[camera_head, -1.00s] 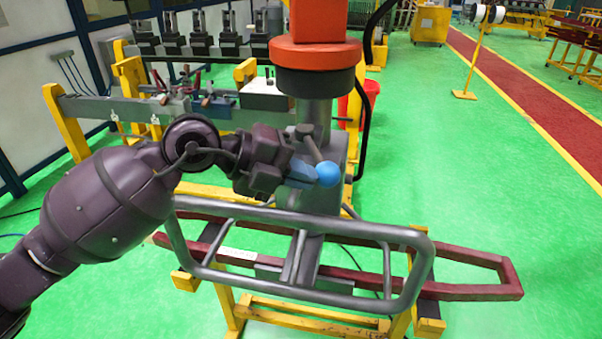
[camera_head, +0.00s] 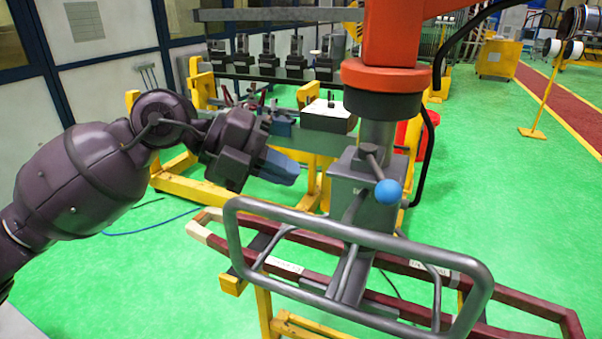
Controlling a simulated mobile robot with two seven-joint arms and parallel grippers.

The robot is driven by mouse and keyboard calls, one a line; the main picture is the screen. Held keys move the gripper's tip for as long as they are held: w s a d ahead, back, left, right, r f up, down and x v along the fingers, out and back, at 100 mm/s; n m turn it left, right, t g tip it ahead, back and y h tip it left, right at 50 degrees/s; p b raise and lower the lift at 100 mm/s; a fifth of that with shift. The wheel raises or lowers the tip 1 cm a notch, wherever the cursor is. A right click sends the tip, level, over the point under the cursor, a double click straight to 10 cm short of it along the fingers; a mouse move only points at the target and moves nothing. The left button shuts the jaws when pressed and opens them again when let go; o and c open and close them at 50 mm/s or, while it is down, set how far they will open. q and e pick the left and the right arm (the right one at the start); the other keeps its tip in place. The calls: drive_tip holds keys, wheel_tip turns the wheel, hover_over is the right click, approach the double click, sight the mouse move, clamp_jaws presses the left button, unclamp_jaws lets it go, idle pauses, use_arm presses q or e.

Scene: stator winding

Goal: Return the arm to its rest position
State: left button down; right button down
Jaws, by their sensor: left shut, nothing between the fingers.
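My left gripper (camera_head: 281,168) comes in from the left on my dark purple arm. Its blue-grey fingers are together with nothing between them, pointing right. They are apart from the lever with the blue ball knob (camera_head: 388,191), which sits to their right on the grey clamp block (camera_head: 357,190). The block hangs below an orange tool column (camera_head: 398,40) with a black and orange collar. My right gripper does not show in this view.
A grey tubular handle frame (camera_head: 352,236) stands in front of the block. Below it a dark red coil frame (camera_head: 510,296) lies on a yellow stand (camera_head: 290,325). A yellow rack with clamps (camera_head: 270,66) stands behind.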

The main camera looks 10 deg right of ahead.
use_arm(q)
wheel_tip(320, 180, up, 10)
drive_tip(key=d+m+h, duration=0.1)
drive_tip(key=m+h, duration=0.2)
drive_tip(key=h, duration=0.4)
drive_tip(key=w+a+n+t+h, duration=0.4)
drive_tip(key=w+n+t, duration=0.1)
drive_tip(key=n+t, duration=0.15)
drive_tip(key=w+a+f+n+t+y, duration=0.3)
drive_tip(key=a+f+n+t+y, duration=0.4)
drive_tip(key=f+n, duration=0.35)
drive_tip(key=w+a+f+n+t+y, duration=0.3)
drive_tip(key=a+f+n+t+y, duration=0.35)
drive_tip(key=f+n+t, duration=0.35)
drive_tip(key=s+a+f+n+g+y, duration=0.3)
drive_tip(key=s+a+f+n+y, duration=0.1)
drive_tip(key=f, duration=0.5)
drive_tip(key=s+a+f+n+g+y, duration=0.3)
drive_tip(key=f+n, duration=0.1)
drive_tip(key=f, duration=0.6)
drive_tip(key=s+a+f+n+g+y, duration=0.1)
drive_tip(key=s+a+f+n+g, duration=0.1)
drive_tip(key=s+f, duration=0.6)
drive_tip(key=s+a+f+n+g+y, duration=0.2)
drive_tip(key=s+a+f, duration=0.2)
drive_tip(key=s+f, duration=0.4)
drive_tip(key=s, duration=0.3)
drive_tip(key=shift+s+f+g, duration=0.15)
drive_tip(key=shift+s+g, duration=0.15)
drive_tip(key=shift+g, duration=0.05)
